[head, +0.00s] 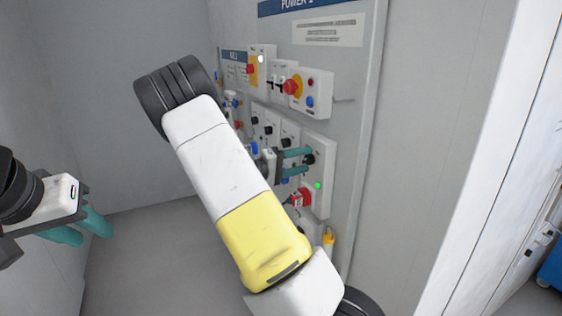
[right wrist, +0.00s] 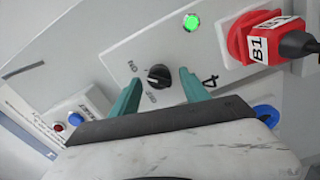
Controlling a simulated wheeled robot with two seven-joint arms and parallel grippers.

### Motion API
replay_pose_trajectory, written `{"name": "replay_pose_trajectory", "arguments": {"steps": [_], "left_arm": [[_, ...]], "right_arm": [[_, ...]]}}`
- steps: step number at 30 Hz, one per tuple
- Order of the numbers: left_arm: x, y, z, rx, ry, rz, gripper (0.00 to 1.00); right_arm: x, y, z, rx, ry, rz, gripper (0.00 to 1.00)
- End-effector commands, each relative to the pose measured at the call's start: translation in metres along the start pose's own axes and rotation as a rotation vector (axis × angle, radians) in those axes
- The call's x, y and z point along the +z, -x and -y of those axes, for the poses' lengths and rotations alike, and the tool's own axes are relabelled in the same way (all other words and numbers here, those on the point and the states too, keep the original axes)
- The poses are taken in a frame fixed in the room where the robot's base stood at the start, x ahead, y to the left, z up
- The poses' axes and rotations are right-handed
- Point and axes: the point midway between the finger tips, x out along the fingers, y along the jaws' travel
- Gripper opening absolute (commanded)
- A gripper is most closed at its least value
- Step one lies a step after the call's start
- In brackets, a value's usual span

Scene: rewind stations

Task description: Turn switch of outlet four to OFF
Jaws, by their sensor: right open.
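The outlet four panel (head: 321,172) is on the right of the wall board, its green light (head: 318,185) lit. In the right wrist view, its black rotary switch (right wrist: 158,76) sits near upside-down ON and OFF markings and the number 4 (right wrist: 211,81). I cannot tell clearly which marking it points to. My right gripper (head: 304,161) is open at this panel. In the right wrist view, its teal fingertips (right wrist: 158,78) lie on either side of the switch with gaps; contact is not visible. My left gripper (head: 85,230) is open and empty at the far left.
A red plug labelled B1 (right wrist: 262,38) sits beside the outlet four light. Other switches and a red emergency button (head: 291,87) are on the board (head: 345,120). My right arm covers part of the board. The floor (head: 150,250) on the left is clear.

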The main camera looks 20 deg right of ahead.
Motion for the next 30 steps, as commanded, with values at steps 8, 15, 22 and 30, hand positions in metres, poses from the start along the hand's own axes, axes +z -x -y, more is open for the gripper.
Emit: {"name": "replay_pose_trajectory", "arguments": {"steps": [8,15,22,30], "left_arm": [[0.0,-0.0001,0.0,0.0,0.0,0.0,0.36],[0.0,-0.0001,0.0,0.0,0.0,0.0,0.36],[0.0,-0.0001,0.0,0.0,0.0,0.0,0.36],[0.0,0.0,0.0,0.0,0.0,0.0,0.36]], "right_arm": [[0.0002,-0.0001,0.0,-0.001,0.0,0.001,0.36],[0.0002,0.0,0.0001,-0.001,0.0,0.001,0.0],[0.0003,0.0001,0.0003,-0.001,0.022,0.001,0.0],[0.0005,0.0001,0.0006,-0.002,0.154,0.001,0.0]]}}
